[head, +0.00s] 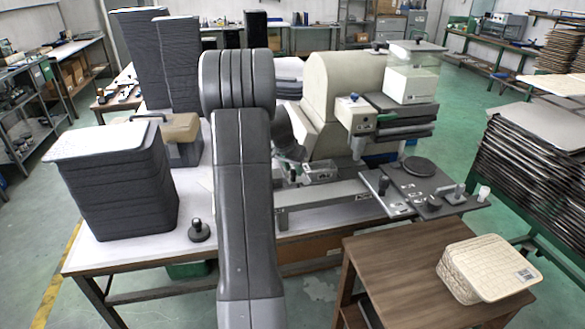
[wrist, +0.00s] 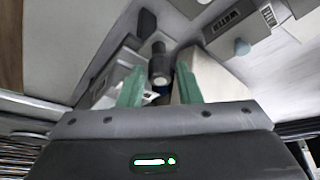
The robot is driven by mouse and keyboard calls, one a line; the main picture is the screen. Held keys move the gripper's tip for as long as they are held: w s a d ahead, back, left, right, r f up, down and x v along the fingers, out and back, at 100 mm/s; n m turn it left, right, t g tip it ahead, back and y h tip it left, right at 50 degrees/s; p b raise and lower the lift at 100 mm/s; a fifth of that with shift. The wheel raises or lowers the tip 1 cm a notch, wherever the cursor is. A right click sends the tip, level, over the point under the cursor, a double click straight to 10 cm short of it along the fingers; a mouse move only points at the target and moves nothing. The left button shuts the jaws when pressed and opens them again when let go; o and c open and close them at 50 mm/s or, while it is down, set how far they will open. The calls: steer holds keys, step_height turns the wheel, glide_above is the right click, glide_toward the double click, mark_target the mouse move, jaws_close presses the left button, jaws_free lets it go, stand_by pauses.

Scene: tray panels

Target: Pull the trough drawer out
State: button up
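The machine (head: 345,90) has a pale rounded housing and stands on the white table. A low light-grey tray-like part (head: 321,171) at its front base may be the trough drawer; I cannot be sure. My gripper (head: 291,168) is beside this part, mostly hidden by my arm in the head view. In the wrist view, my gripper's green fingers (wrist: 160,76) are apart. A dark round knob (wrist: 160,62) with a pale end shows between and beyond them, with no clear contact. A grey box with a label (wrist: 109,80) lies left of the fingers.
A dark control plate (head: 425,190) juts out at the machine's right. A stack of dark trays (head: 120,185) stands left. A brown side table (head: 395,265) with a woven box (head: 465,275) stands in front.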

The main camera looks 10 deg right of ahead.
steer(key=v, duration=1.3)
steer(key=shift+r+b, duration=0.3)
steer(key=shift+b, duration=0.05)
steer(key=shift+s+a+f, duration=0.1)
steer(key=shift+s+a, duration=0.05)
steer(key=x, duration=1.4)
steer(key=shift+p, duration=0.4)
steer(key=shift+d+r+p, duration=0.25)
steer(key=shift+p, duration=0.1)
steer(key=shift+d, duration=0.2)
steer(key=shift+f, duration=0.1)
